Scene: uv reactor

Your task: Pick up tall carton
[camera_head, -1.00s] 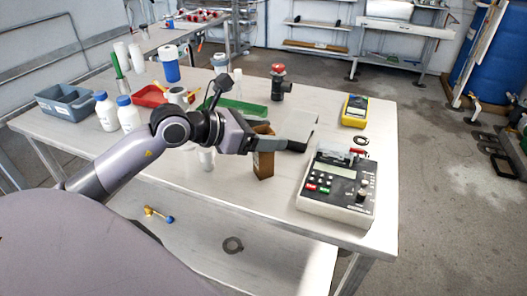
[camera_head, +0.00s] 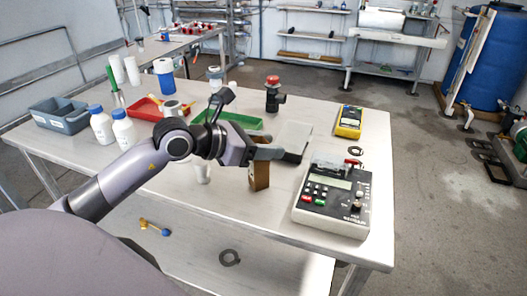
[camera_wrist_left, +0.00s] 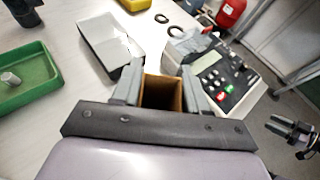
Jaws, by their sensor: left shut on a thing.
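The tall carton (camera_head: 259,178) is a narrow brown box with an open top, upright on the white table between a white cup and the control box. My left gripper (camera_head: 264,150) reaches in from the left and is shut on the carton's upper part. In the left wrist view, the carton's open top (camera_wrist_left: 161,93) sits between the two grey fingers. I cannot see a gap under the carton. A dark part at the right edge of the wrist view looks like my right gripper (camera_wrist_left: 297,132); its jaws are unclear.
A green tray (camera_head: 240,121) and a yellow meter (camera_head: 349,121) are farther back. The table's front edge is clear.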

